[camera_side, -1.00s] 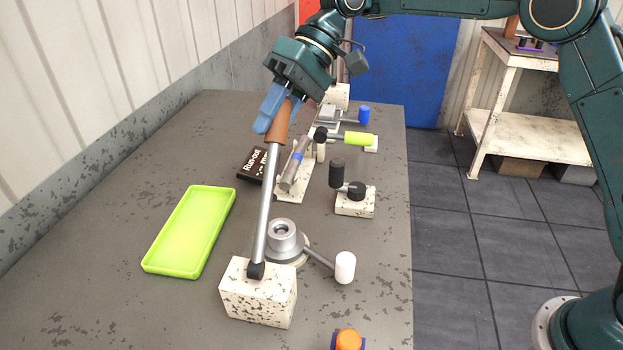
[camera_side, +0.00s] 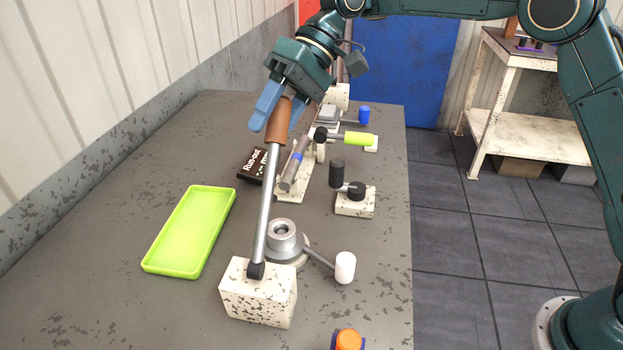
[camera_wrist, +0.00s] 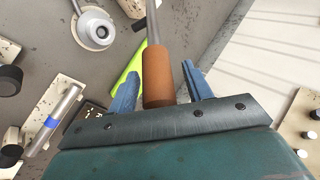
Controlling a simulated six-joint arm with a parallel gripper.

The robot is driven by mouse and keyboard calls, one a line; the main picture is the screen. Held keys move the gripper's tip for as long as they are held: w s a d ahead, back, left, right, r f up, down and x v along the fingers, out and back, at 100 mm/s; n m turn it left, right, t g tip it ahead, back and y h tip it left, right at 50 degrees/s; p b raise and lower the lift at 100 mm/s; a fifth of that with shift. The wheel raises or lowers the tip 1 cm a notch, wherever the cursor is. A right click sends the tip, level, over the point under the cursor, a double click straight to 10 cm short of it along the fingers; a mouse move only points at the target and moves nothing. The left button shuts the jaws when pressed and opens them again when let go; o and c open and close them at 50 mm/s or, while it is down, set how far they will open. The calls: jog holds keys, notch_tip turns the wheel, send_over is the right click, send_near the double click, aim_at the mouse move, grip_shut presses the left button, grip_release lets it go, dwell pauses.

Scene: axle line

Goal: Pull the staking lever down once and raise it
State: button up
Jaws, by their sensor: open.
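The staking lever is a grey rod (camera_side: 263,215) with a brown handle (camera_side: 279,122), rising steeply from a speckled white block (camera_side: 257,292) at the front of the table. It leans slightly away from upright. My gripper (camera_side: 276,118) is at the top of the lever with its blue fingers open on either side of the brown handle. In the wrist view, the handle (camera_wrist: 157,77) lies between the two spread fingers (camera_wrist: 158,88), with a visible gap on each side.
A lime green tray (camera_side: 190,232) lies left of the lever. A round grey fixture with a white-knobbed arm (camera_side: 345,267) stands right of it. A black-knobbed crank (camera_side: 337,173), a blue-banded shaft (camera_side: 296,165) and a black sign (camera_side: 252,164) are further back.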

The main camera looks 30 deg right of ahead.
jog(key=shift+n+t+h, duration=0.3)
jog(key=shift+t+h, duration=0.4)
jog(key=shift+h, duration=0.1)
jog(key=shift+s+a+r, duration=1.3)
jog(key=shift+r, duration=0.15)
jog(key=shift+s+a+r+n+t+h, duration=0.5)
jog(key=shift+s+a+r+t+h, duration=1.3)
jog(key=shift+s+a, duration=1.6)
jog(key=v, duration=1.3)
jog(key=s+d+f+m, duration=0.1)
jog(key=s+d+f, duration=0.1)
jog(key=d, duration=0.7)
jog(key=s+d+f+m+t+h, duration=0.1)
jog(key=d+f, duration=0.3)
jog(key=d, duration=0.5)
jog(key=s+d+f+m+h, duration=0.1)
jog(key=s+d+f, duration=0.2)
jog(key=d, duration=0.5)
jog(key=shift+d+m+t, duration=0.3)
jog(key=shift+d+m, duration=0.1)
